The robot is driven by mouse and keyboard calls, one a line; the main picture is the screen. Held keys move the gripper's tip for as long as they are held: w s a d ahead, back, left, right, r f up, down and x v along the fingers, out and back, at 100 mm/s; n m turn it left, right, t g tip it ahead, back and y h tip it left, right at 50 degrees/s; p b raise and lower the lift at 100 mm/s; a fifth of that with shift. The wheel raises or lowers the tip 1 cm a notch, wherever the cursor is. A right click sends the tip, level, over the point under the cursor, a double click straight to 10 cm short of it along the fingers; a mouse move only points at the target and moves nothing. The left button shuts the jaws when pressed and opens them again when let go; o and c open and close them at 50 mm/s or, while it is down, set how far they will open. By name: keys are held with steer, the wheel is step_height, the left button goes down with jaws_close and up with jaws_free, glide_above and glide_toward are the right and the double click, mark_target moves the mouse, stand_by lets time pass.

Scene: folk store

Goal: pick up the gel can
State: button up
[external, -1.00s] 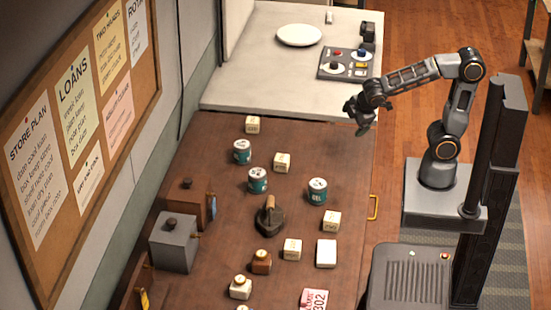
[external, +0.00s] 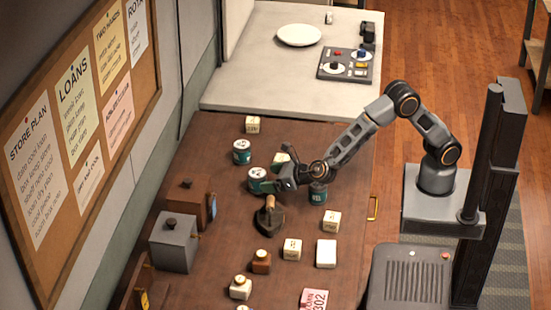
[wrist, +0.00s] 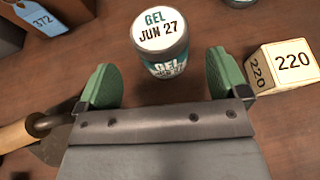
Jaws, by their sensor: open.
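A teal and white gel can (wrist: 160,42), with "GEL JUN 27" on its lid, stands upright just ahead of my gripper in the wrist view. My gripper (wrist: 160,82) is open, its green fingertips apart to either side of the can's near side, nothing held. In the external view my gripper (external: 284,179) is low over the table, right of this gel can (external: 257,181) and partly covering it. Two similar cans stand nearby: one farther back (external: 242,152) and one under my arm (external: 318,193), partly hidden.
A block marked 220 (wrist: 288,63) sits close right of the can in the wrist view. Boxes (external: 174,243) stand by the wall; several small blocks lie in front.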

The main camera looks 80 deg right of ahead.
mark_target(257, 178)
steer(key=p+x, duration=0.1)
steer(key=x, duration=0.4)
steer(key=shift+w+d+f, duration=0.1)
steer(key=shift+w+f, duration=0.05)
steer(key=shift+w, duration=0.1)
steer(key=c, duration=1)
steer(key=shift+c, duration=0.4)
